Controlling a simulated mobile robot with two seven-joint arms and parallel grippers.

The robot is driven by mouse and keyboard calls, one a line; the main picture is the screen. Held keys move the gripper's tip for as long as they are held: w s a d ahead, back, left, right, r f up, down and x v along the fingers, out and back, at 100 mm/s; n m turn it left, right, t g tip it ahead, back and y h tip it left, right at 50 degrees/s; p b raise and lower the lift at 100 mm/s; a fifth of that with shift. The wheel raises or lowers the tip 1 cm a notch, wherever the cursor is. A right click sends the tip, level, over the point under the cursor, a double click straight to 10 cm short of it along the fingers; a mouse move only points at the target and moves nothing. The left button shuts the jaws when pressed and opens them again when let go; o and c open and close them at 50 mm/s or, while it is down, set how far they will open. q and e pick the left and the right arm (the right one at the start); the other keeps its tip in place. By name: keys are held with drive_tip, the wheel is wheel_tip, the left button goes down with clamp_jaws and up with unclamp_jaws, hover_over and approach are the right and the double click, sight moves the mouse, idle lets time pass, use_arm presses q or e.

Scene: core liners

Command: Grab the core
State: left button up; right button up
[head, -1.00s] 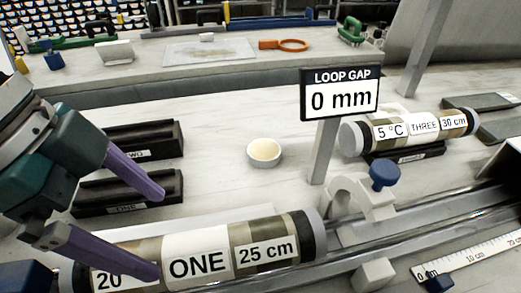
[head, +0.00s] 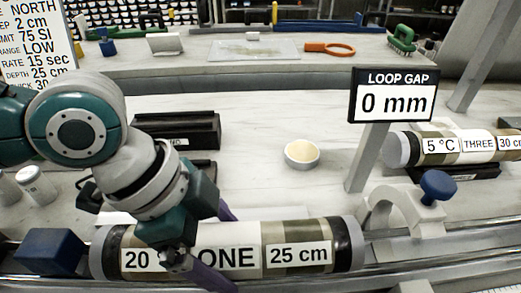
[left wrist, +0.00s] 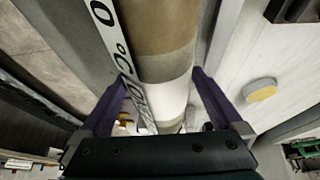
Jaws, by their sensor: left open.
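Core ONE (head: 300,246), a banded brown-and-tan cylinder with black and grey ends and white labels "ONE" and "25 cm", lies on its side along the metal rails. My left gripper (head: 217,246) is over its left-middle part, covering part of the labels, with one purple finger on the far side and one on the near side. In the left wrist view the core (left wrist: 160,55) runs between the two open fingers (left wrist: 160,100); whether they touch it is unclear. Core THREE (head: 465,147) rests in a dark holder at right. My right gripper is not in view.
A "LOOP GAP 0 mm" sign (head: 393,96) stands on a post behind the rails. A white clamp with a blue knob (head: 438,186) is right of core ONE. A blue block (head: 50,250) is at its left end. A round dish (head: 302,153) and black holders (head: 177,130) lie behind.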

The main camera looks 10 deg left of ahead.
use_arm(q)
drive_tip(key=c, duration=1.6)
drive_tip(key=shift+d+r, duration=0.1)
drive_tip(key=shift+r, duration=0.05)
